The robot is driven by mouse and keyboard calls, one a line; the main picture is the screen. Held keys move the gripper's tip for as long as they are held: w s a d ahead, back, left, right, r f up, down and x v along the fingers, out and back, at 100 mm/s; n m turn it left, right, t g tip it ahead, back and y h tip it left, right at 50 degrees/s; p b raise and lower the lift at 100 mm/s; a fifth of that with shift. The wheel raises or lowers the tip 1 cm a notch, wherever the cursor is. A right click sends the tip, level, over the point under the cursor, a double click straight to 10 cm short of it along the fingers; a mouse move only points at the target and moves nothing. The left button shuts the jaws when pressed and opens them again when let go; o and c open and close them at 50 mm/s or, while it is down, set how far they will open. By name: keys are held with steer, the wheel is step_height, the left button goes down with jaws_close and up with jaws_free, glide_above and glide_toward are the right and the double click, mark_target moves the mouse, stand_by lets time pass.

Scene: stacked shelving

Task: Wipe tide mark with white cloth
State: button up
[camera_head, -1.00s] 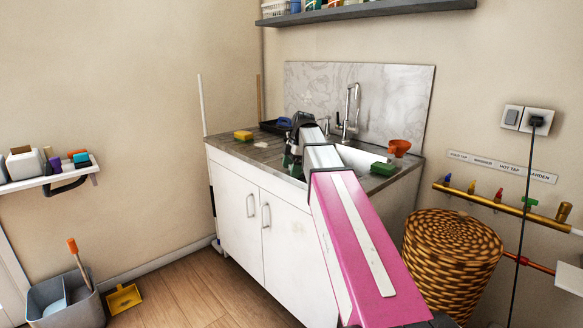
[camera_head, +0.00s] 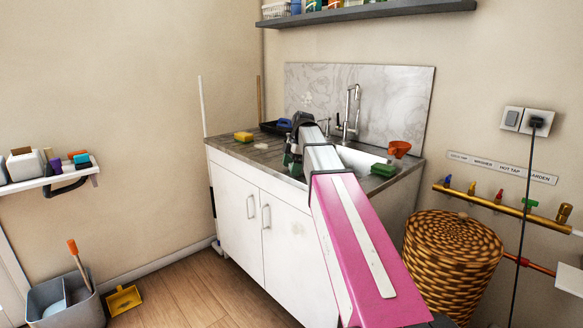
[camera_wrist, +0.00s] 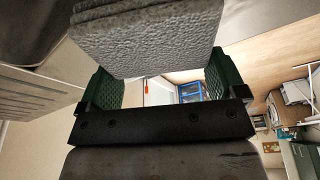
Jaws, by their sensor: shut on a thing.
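A folded, pale grey-white textured cloth (camera_wrist: 150,40) fills the upper middle of the wrist view. My gripper (camera_wrist: 160,85) has its green-padded fingers on either side of the cloth and is shut on it. In the head view my gripper (camera_head: 291,158) is over the worktop at the front left of the sink (camera_head: 357,158), partly hidden by my arm, and the cloth cannot be made out there. I cannot pick out the tide mark for certain; my arm hides part of the sink.
A yellow sponge (camera_head: 243,136) and a dark tray (camera_head: 270,128) are left on the worktop (camera_head: 240,149). A green sponge (camera_head: 383,170) and an orange funnel (camera_head: 399,148) are at the right. The tap (camera_head: 351,110) rises behind the sink. A wicker basket (camera_head: 452,250) stands right of the cabinet.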

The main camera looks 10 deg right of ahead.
steer(key=shift+s+a+r, duration=0.1)
steer(key=shift+s+a, duration=0.05)
steer(key=shift+s, duration=1.3)
steer(key=shift+w+d, duration=0.2)
steer(key=shift+w, duration=1.4)
steer(key=shift+s+a+f, duration=0.2)
steer(key=shift+s+a, duration=0.45)
steer(key=shift+s, duration=0.25)
steer(key=shift+w+a+r, duration=0.25)
steer(key=shift+w+a, duration=0.05)
steer(key=shift+w, duration=0.1)
steer(key=shift+w+d+f, duration=0.1)
steer(key=shift+w+f, duration=0.05)
steer(key=shift+w, duration=0.45)
steer(key=shift+r, duration=1.5)
